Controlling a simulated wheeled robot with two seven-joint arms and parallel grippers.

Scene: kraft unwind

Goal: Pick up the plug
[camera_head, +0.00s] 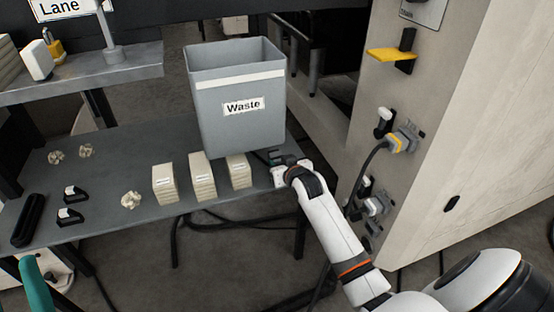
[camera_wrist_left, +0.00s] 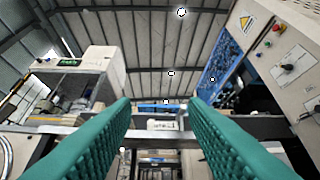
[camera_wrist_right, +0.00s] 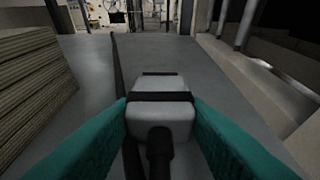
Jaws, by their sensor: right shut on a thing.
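The plug (camera_wrist_right: 160,110) is a pale grey block with a black band and a black cable end toward the camera in the right wrist view. My right gripper (camera_wrist_right: 160,125) is shut on it, one teal finger at each side. In the head view my right gripper (camera_head: 278,160) is at the right end of the grey table (camera_head: 110,160), beside the waste bin; the plug is hard to make out there. My left gripper (camera_wrist_left: 165,130) is open and empty in the left wrist view; only a teal finger (camera_head: 37,285) shows at the head view's lower left.
A grey waste bin (camera_head: 235,125) stands behind several pale stacks (camera_head: 202,178). Crumpled wads (camera_head: 131,200) and small black-and-white pieces (camera_head: 70,216) lie at the left. A machine panel (camera_head: 385,75) at the right carries a grey-yellow connector (camera_head: 401,142) with a cable and other connectors below.

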